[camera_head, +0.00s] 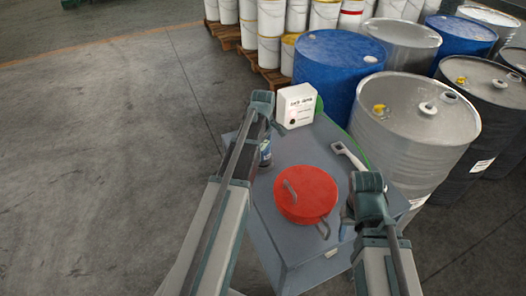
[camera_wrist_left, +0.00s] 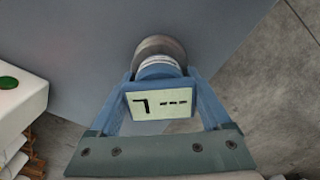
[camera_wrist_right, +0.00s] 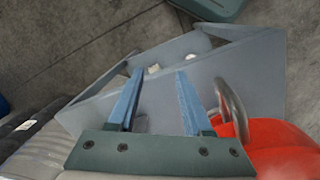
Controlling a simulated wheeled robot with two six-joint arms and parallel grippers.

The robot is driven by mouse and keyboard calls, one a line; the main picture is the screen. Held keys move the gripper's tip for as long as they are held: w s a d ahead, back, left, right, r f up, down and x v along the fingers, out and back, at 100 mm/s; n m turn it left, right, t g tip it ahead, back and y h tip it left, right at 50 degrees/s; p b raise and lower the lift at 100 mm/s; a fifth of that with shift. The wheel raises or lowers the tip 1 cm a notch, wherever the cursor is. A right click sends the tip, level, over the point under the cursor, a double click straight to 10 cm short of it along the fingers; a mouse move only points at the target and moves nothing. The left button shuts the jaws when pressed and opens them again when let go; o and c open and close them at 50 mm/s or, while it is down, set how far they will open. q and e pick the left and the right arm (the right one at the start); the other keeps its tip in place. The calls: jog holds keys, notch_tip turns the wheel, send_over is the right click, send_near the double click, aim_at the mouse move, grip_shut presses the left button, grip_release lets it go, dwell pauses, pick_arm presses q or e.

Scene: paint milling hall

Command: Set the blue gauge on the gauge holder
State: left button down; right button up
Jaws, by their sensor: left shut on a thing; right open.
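The blue gauge (camera_wrist_left: 158,72) is between the fingers of my left gripper (camera_wrist_left: 160,85) in the left wrist view, its pale display facing the camera. A round grey-brown disc (camera_wrist_left: 160,46) shows just beyond it; I cannot tell whether this is the gauge holder or part of the gauge. In the head view the gauge (camera_head: 265,152) is partly hidden by my left gripper (camera_head: 262,140), over the left side of the grey table (camera_head: 263,205). My right gripper (camera_wrist_right: 158,75) is open and empty near the table's right edge.
A red lidded pot (camera_head: 305,194) with handles sits mid-table, close beside my right gripper. A white box (camera_head: 296,105) stands at the back, and a pale handle-like tool (camera_head: 347,153) lies at the right. Drums (camera_head: 413,130) crowd the right behind the table. Floor at left is clear.

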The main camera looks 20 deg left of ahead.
pick_arm(q)
jog(key=shift+f+b, duration=0.95)
jog(key=shift+f, duration=0.05)
grip_release()
jog(key=shift+r, duration=0.1)
notch_tip(320, 180, up, 14)
jog(key=p, duration=1.4)
jog(key=shift+s+f, duration=0.1)
jog(key=shift+f, duration=0.1)
